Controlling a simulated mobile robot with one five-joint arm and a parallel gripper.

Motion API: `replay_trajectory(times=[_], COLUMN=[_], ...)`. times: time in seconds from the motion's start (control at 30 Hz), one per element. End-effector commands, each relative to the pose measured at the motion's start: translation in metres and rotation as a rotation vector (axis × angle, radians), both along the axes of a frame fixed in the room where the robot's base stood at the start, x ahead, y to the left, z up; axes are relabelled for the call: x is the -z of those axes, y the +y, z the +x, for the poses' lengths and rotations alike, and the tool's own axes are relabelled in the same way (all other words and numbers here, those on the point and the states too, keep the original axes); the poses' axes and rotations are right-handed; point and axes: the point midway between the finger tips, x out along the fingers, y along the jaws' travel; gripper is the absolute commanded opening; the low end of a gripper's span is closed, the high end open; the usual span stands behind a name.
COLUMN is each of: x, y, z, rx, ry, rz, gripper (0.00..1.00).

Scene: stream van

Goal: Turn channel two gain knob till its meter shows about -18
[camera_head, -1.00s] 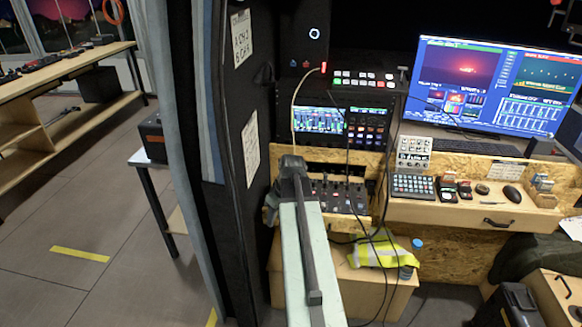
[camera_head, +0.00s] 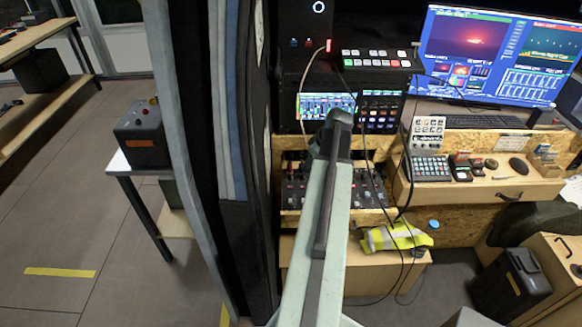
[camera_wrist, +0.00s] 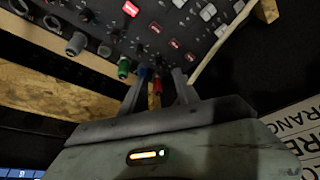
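The mixer panel (camera_head: 372,190) with its knobs sits low in the wooden rack in the head view, partly hidden by my arm. In the wrist view the dark panel (camera_wrist: 105,25) fills the top, with several grey knobs. A green knob (camera_wrist: 123,67), a blue knob (camera_wrist: 143,74) and a red knob (camera_wrist: 157,86) stand near my fingertips. My gripper (camera_wrist: 160,78) has its fingers apart, with the blue and red knobs showing between them; contact cannot be told. A screen with level meters (camera_head: 325,106) stands above the panel; its numbers are too small to read.
Loose cables (camera_head: 405,225) hang in front of the panel's right side. A yellow vest (camera_head: 398,237) lies on the wooden bench below. A black padded wall (camera_head: 245,150) stands close on the left. A desk drawer (camera_head: 500,190) juts out at the right.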

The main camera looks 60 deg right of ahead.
Motion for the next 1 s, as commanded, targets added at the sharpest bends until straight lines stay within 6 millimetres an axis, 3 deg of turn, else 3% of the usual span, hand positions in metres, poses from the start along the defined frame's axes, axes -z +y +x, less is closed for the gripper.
replay_trajectory(times=[0.27, 0.67, 0.97, 1.0], x=[0.010, 0.072, 0.072, 0.072], y=[-0.002, -0.003, -0.003, -0.003], z=[0.000, 0.023, 0.026, 0.026], rx=[0.004, 0.004, 0.006, 0.006], ry=[-0.001, 0.000, 0.000, 0.000], rz=[-0.001, -0.001, -0.001, -0.001], gripper=[0.37, 0.37, 0.37, 0.31])
